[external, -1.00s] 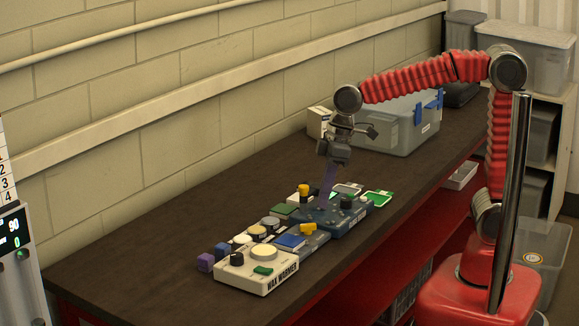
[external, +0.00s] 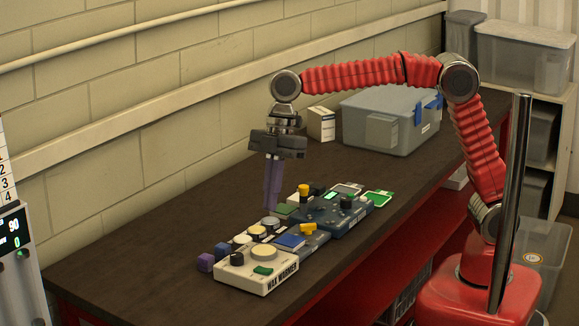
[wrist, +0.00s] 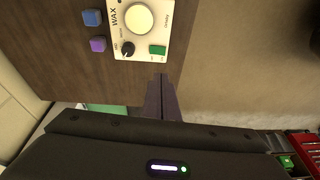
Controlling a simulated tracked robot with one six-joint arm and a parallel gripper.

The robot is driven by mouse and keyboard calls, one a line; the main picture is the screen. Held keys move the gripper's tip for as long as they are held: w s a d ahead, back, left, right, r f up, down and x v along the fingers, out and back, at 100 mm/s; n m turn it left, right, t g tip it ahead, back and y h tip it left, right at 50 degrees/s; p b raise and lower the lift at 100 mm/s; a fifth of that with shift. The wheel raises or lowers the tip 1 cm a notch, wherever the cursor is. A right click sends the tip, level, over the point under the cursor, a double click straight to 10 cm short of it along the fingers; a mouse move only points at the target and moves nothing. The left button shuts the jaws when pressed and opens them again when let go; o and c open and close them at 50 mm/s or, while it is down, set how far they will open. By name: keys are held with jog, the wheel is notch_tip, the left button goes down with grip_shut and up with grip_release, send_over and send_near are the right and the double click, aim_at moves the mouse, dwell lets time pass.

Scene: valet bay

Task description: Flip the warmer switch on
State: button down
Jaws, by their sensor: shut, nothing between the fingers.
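The white wax warmer (external: 241,274) sits at the near end of the dark workbench, labelled WAX WARMER on its front. It has a round cream plate on top, a black knob (external: 237,258) and a green switch (external: 263,270). In the wrist view the warmer (wrist: 117,33) is at the top, with the green switch (wrist: 157,50) at its lower right; I cannot tell the switch's position. My gripper (external: 271,211), with purple fingers, is shut and empty, pointing down beyond the warmer. In the wrist view its fingertips (wrist: 161,77) appear below the switch, apart from it.
Purple (external: 205,262) and blue blocks (external: 222,249) lie left. A lidded tub (external: 385,130) is farther back.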

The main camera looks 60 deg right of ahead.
jog(key=shift+s+d+f+n, duration=0.1)
jog(key=shift+s+n, duration=0.05)
jog(key=shift+n, duration=0.25)
jog(key=shift+f, duration=0.1)
send_over(263, 269)
jog(key=s+d, duration=0.1)
notch_tip(263, 269, down, 12)
jog(key=shift+d+r, duration=0.1)
jog(key=shift+s+f, duration=0.1)
jog(key=shift+f, duration=0.7)
jog(key=shift+s+f, duration=0.1)
jog(key=shift+f, duration=0.05)
jog(key=shift+w+r, duration=0.2)
jog(key=shift+w, duration=0.6)
jog(key=shift+r, duration=0.15)
